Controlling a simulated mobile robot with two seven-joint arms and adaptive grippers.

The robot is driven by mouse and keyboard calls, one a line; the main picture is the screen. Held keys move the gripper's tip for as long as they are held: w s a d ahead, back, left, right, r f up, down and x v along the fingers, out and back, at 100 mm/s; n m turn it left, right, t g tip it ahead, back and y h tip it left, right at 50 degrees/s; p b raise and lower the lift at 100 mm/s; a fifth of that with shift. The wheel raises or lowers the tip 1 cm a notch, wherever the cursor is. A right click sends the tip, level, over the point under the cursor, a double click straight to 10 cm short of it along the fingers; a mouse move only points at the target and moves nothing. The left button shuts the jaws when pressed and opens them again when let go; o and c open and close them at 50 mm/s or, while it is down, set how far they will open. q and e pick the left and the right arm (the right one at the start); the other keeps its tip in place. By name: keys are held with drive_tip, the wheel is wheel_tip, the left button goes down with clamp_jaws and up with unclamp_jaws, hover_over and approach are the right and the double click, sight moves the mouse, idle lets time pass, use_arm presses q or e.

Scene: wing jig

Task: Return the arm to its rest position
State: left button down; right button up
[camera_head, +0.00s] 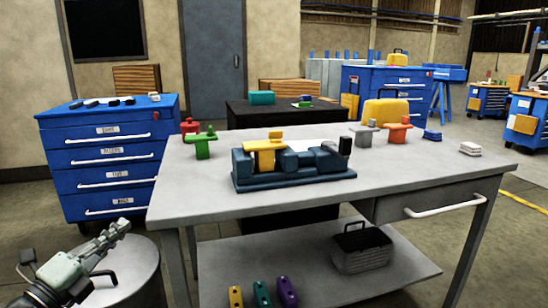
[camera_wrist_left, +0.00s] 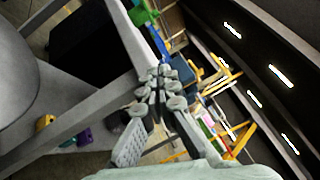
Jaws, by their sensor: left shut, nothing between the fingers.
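My left gripper (camera_head: 118,230) is at the lower left of the head view, in front of the grey table (camera_head: 420,185) and off its left side. It is shut and empty, with its fingers pointing up and to the right. In the left wrist view the closed fingers (camera_wrist_left: 158,78) show in the middle, with nothing between them. My right gripper is in neither view.
A dark blue jig (camera_head: 295,181) with a yellow part stands on the table. A green clamp (camera_head: 203,145), an orange clamp (camera_head: 397,131) and a red clamp stand along the back. A grey drum (camera_head: 135,275) is close below my left gripper. The lower shelf holds a basket (camera_head: 362,250).

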use_arm(q)
drive_tip(key=s+a+f+n+g+y, duration=0.1)
drive_tip(key=s+f+n+g+y, duration=0.15)
drive_tip(key=f+n, duration=0.45)
drive_tip(key=s+a+f+n+g+y+p, duration=0.15)
drive_tip(key=s+f+n+y, duration=0.25)
drive_tip(key=f, duration=0.5)
drive_tip(key=s+a+f+n+g+y, duration=0.1)
drive_tip(key=s+f+n+g+y, duration=0.2)
drive_tip(key=f+n, duration=0.4)
drive_tip(key=s+d+f+n+g, duration=0.3)
drive_tip(key=s+f, duration=0.3)
drive_tip(key=s, duration=0.3)
drive_tip(key=s+d+f+n+g+h, duration=0.1)
drive_tip(key=s+d+f+n+g, duration=0.1)
drive_tip(key=s+d+f+g, duration=0.3)
drive_tip(key=s+f, duration=0.2)
drive_tip(key=s, duration=0.1)
drive_tip(key=shift+s+d+f+n+g+p, duration=0.2)
drive_tip(key=shift+s+f+n+g+p, duration=0.05)
drive_tip(key=shift+s+n+g+p, duration=0.15)
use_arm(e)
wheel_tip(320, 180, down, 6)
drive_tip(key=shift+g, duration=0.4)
